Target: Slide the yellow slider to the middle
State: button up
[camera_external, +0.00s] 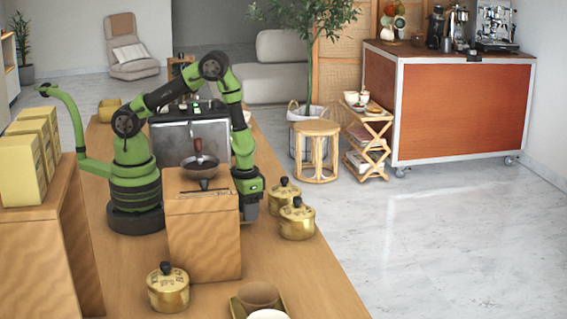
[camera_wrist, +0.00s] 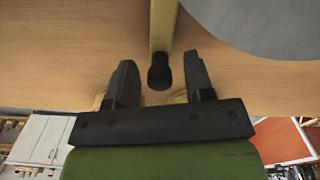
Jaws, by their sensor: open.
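In the wrist view, a yellow bar (camera_wrist: 163,25) with a dark rounded end (camera_wrist: 160,76) comes down from the top edge. It looks like the yellow slider, but I cannot be sure. My gripper (camera_wrist: 160,62) is open, with one finger on each side of the dark end. I see gaps on both sides, so neither finger appears to touch it. In the external view, my gripper (camera_external: 250,207) points down beside the right side of a wooden box (camera_external: 203,240). I cannot make out the slider there; the box or arm may hide it.
Two gold lidded pots (camera_external: 297,222) stand just right of my gripper. Another gold pot (camera_external: 168,290) and a tray (camera_external: 238,308) with a brown bowl (camera_external: 258,294) are nearer the front. A dark pan (camera_external: 200,166) is above the box. A grey rounded surface (camera_wrist: 265,22) fills the wrist view's upper right.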

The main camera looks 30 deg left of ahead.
notch_tip(320, 180, up, 10)
jog(key=shift+f, duration=0.15)
dwell(0.6)
jog(key=shift+w+a, duration=0.1)
jog(key=shift+w, duration=0.05)
jog(key=w+a+r+t+h, duration=0.1)
jog(key=w+a+r+t, duration=0.1)
jog(key=w+a+r, duration=0.3)
jog(key=w+a+r+t, duration=0.1)
jog(key=w+a+r, duration=0.1)
jog(key=a+r, duration=0.5)
jog(key=s+a+r+n+t+y, duration=0.1)
jog(key=s+a+r+t, duration=0.1)
jog(key=a, duration=0.6)
jog(key=s+a+r+n+t+y, duration=0.1)
jog(key=s+a+r, duration=0.3)
jog(key=a, duration=0.4)
jog(key=shift+s+r+t+y, duration=0.2)
jog(key=shift+r+t+y, duration=0.3)
jog(key=shift+t, duration=0.1)
